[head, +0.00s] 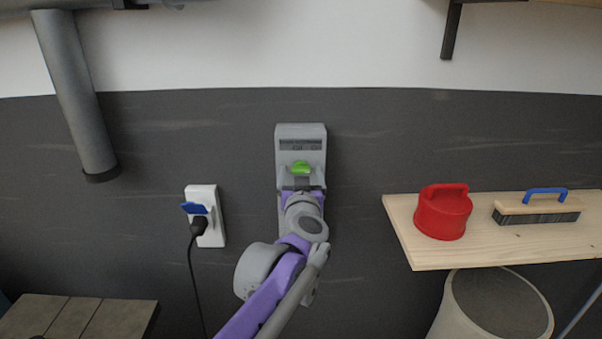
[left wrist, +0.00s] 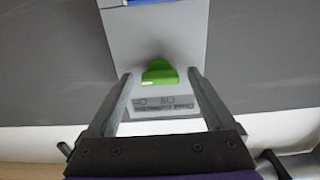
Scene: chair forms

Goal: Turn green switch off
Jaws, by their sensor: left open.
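The green switch (head: 301,167) is a small knob on a grey wall box (head: 300,131) in the middle of the dark wall panel. In the left wrist view the green switch (left wrist: 160,73) stands out from the grey plate (left wrist: 150,40), with small printed labels beside it that I cannot read clearly. My left gripper (head: 301,178) is at the box, just below the switch in the head view. In the left wrist view its open fingers (left wrist: 160,88) stand on either side of the switch, apart from it. My right gripper is not in view.
A white outlet (head: 205,222) with a blue cover and black plug is left of the box. A wooden shelf (head: 410,237) at right holds a red object (head: 443,212) and a blue-handled brush (head: 537,207). A grey bin (head: 500,302) is below.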

